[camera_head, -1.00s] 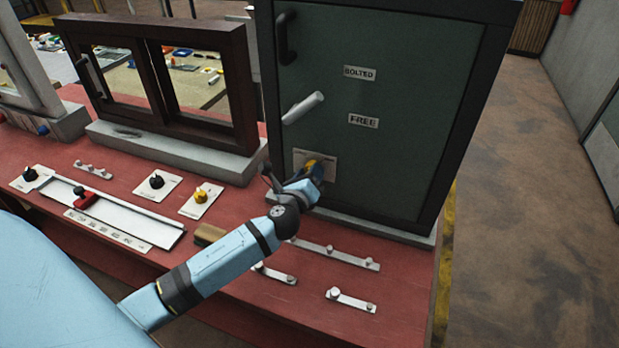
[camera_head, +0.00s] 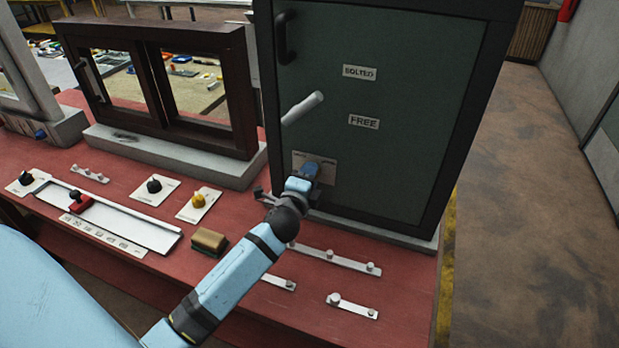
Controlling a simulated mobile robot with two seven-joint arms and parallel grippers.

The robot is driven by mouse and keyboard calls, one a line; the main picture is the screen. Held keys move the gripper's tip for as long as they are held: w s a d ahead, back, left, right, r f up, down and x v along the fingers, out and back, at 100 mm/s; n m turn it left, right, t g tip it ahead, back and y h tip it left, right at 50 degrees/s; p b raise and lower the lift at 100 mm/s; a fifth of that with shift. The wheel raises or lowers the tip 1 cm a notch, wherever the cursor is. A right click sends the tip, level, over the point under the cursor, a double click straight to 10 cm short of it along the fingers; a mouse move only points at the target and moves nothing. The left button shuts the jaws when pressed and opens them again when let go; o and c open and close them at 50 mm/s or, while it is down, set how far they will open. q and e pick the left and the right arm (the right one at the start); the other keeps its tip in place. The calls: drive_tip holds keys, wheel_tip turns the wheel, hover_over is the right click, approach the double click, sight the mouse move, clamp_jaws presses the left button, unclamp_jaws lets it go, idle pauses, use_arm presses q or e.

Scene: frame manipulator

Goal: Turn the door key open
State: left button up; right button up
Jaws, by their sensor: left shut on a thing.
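A dark green door (camera_head: 400,150) in a black frame stands on the red bench. It has a black handle at upper left, a light grey lever (camera_head: 302,108), and labels reading "BOLTED" (camera_head: 359,72) and "FREE" (camera_head: 363,122). Low on the door is a pale key plate (camera_head: 326,172). My left gripper (camera_head: 309,170) is at this plate, shut on the key, which it hides almost wholly, so the key's angle cannot be told. My right gripper is not in view.
A brown sliding-window frame (camera_head: 160,85) stands left of the door. On the red bench (camera_head: 130,190) lie a slider with a red knob (camera_head: 80,203), a black knob (camera_head: 154,186), a yellow knob (camera_head: 198,201), a brown block (camera_head: 209,241) and several hook strips. Open floor lies to the right.

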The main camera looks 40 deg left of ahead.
use_arm(q)
drive_tip(key=shift+n, duration=0.5)
drive_tip(key=o, duration=0.9)
drive_tip(key=shift+s, duration=0.15)
drive_tip(key=shift+b+v, duration=1)
drive_tip(key=shift+v, duration=5.8)
drive_tip(key=shift+d, duration=0.15)
